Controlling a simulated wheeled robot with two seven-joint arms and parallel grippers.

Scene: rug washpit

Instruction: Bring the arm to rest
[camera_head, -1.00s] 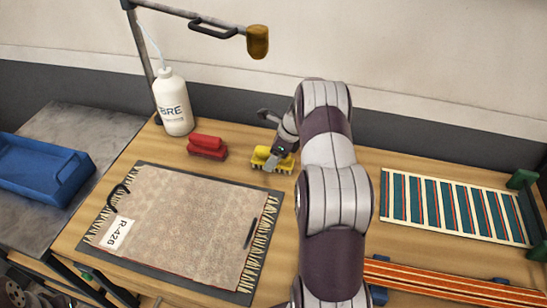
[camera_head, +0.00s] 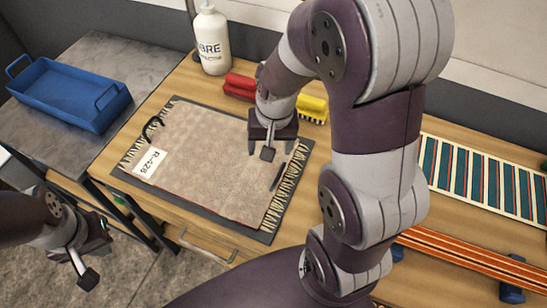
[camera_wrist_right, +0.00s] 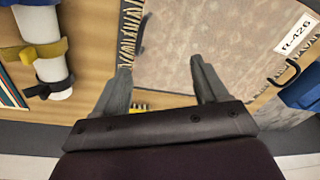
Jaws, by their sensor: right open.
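My right arm reaches in from the bottom right of the head view. Its gripper (camera_head: 262,152) hangs above the right part of the rug (camera_head: 205,165). In the right wrist view the right gripper's two fingers (camera_wrist_right: 160,85) stand wide apart with nothing between them, and the rug (camera_wrist_right: 200,35) lies beyond. My left gripper (camera_head: 84,266) is at the lower left of the head view, over the floor in front of the bench. It appears empty, but I cannot tell whether its fingers are apart.
A blue tray (camera_head: 70,92) sits on the grey side table (camera_head: 135,62).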

